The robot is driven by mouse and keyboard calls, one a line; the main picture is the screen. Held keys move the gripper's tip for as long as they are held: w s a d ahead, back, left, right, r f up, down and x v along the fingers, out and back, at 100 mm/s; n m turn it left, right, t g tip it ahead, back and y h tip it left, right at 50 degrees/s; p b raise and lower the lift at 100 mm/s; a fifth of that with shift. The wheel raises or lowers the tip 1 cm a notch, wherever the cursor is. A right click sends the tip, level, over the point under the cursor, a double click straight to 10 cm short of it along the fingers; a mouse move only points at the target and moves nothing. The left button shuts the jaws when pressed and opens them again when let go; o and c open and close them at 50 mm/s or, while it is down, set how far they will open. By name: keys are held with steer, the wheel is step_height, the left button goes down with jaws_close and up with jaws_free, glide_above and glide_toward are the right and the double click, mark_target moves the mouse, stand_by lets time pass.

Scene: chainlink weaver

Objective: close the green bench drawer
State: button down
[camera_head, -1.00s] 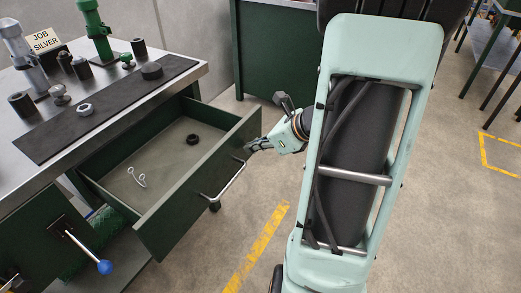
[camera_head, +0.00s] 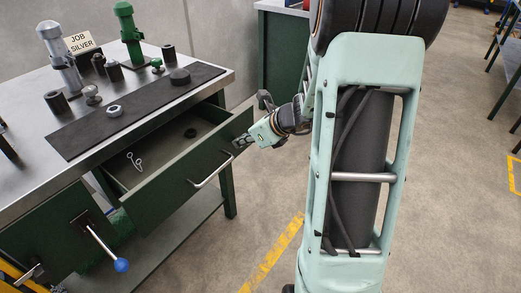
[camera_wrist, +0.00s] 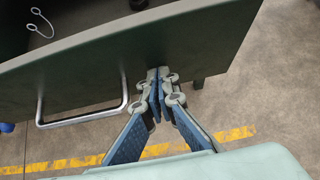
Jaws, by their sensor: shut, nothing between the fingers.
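The green bench drawer (camera_head: 180,188) is partly open, its front panel standing out from the bench. It has a silver bar handle (camera_head: 212,171). My gripper (camera_head: 238,146) is shut and empty at the outer face of the drawer front, near its right end and to the right of the handle. In the wrist view the shut fingertips (camera_wrist: 158,74) are at the drawer front (camera_wrist: 110,70), seemingly touching it, with the handle (camera_wrist: 82,118) to their left. Inside the drawer lie a dark ring (camera_head: 190,133) and a small silver wire piece (camera_head: 134,160).
The bench top (camera_head: 30,180) carries a dark mat (camera_head: 150,105), a green press (camera_head: 130,35), a grey press (camera_head: 60,60) and several small parts. A blue-knobbed lever (camera_head: 121,264) sticks out lower left. The floor right of the drawer is clear.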

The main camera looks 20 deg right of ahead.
steer(key=w+a, duration=0.2)
steer(key=w, duration=0.1)
steer(key=w+a+p, duration=0.1)
steer(key=w+a, duration=0.1)
steer(key=w, duration=0.2)
steer(key=w+a+p, duration=0.1)
steer(key=w+a, duration=0.1)
steer(key=w, duration=0.1)
steer(key=shift+w+a, duration=0.15)
steer(key=shift+w, duration=0.25)
steer(key=shift+w+a+r, duration=0.1)
steer(key=shift+w+a, duration=0.05)
steer(key=shift+w, duration=0.1)
steer(key=shift+w+r, duration=0.1)
steer(key=shift+r, duration=0.05)
